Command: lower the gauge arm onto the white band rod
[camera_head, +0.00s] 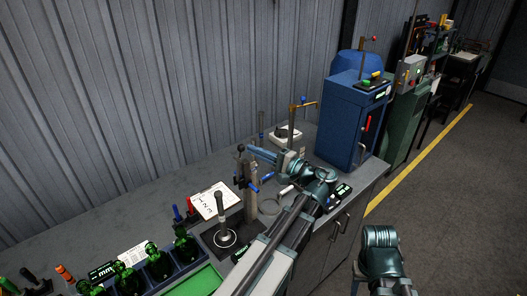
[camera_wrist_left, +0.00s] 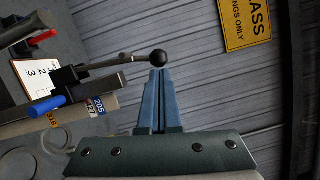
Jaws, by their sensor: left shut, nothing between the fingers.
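My left gripper (camera_head: 252,150) is shut and empty. In the left wrist view its closed fingers (camera_wrist_left: 159,75) point at a black ball knob (camera_wrist_left: 158,58) on a thin metal lever, which looks like the gauge arm (camera_wrist_left: 120,63). The knob (camera_head: 240,148) shows at the top of the gauge stand (camera_head: 250,202) in the head view. I cannot tell whether the fingertips touch it. A blue-ended pin (camera_wrist_left: 46,106) and a labelled post (camera_wrist_left: 75,116) lie beside the lever. An upright rod (camera_head: 220,205) stands on a ringed base; I cannot make out a white band on it.
A clipboard (camera_head: 208,203) lies left of the stand. Green bottles (camera_head: 158,262) stand in a blue rack at the front left. A blue cabinet machine (camera_head: 345,118) stands at the bench's right. The corrugated wall (camera_head: 150,90) is behind.

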